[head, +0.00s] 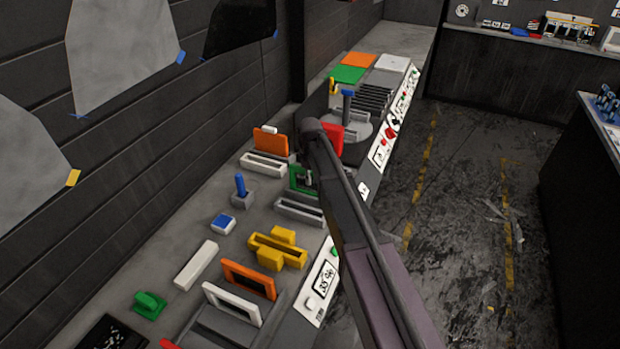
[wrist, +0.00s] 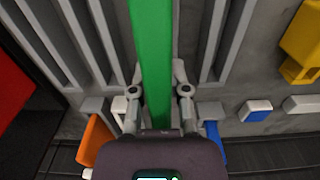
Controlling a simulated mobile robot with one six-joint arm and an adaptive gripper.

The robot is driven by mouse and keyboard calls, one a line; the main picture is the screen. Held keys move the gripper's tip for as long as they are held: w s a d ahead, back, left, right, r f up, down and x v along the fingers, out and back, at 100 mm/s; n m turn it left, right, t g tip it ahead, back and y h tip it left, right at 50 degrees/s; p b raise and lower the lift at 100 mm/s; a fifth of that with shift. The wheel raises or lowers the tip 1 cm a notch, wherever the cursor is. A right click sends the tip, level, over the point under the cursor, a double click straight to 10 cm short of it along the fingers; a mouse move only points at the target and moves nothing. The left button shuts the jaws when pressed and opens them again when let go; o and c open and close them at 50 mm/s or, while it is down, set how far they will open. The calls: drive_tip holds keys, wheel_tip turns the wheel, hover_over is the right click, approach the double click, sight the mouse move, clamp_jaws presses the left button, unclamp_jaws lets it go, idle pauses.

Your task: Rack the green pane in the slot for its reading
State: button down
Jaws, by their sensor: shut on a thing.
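The green pane (head: 296,180) is upright in my gripper (head: 308,178), partly hidden behind my arm in the head view. In the wrist view the green pane (wrist: 151,50) runs up from between the two fingers of my gripper (wrist: 158,95), which are shut on it. Grey slotted holders flank it there (wrist: 215,40). In the head view a grey slotted holder (head: 300,212) lies just in front of the pane. I cannot tell whether the pane's lower edge is inside a slot. A panel on the bench front (head: 323,284) reads about 35%.
An orange pane (head: 270,141) stands by a pale slotted block (head: 263,166). A yellow fixture (head: 277,249), a blue-handled piece (head: 241,188) and a white-framed pane (head: 232,302) stand along the bench. A dark slotted rack (head: 372,98) is farther back. The floor aisle at right is open.

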drive_tip(key=shift+f+b, duration=0.85)
drive_tip(key=shift+f, duration=0.05)
drive_tip(key=c, duration=0.5)
unclamp_jaws()
drive_tip(key=shift+c, duration=0.2)
drive_tip(key=shift+r, duration=0.15)
wheel_tip(320, 180, up, 10)
drive_tip(key=p, duration=1)
drive_tip(key=shift+r, duration=0.1)
idle(0.5)
drive_tip(key=s+d+f+m+b, duration=0.3)
drive_tip(key=s+d+m, duration=0.4)
drive_tip(key=s+d, duration=0.4)
drive_tip(key=s+d+f+m+b, duration=0.3)
drive_tip(key=s+d+m, duration=0.4)
drive_tip(key=s+d, duration=0.4)
drive_tip(key=s, duration=0.3)
drive_tip(key=shift+s+d+f, duration=0.2)
drive_tip(key=shift+s+d, duration=0.2)
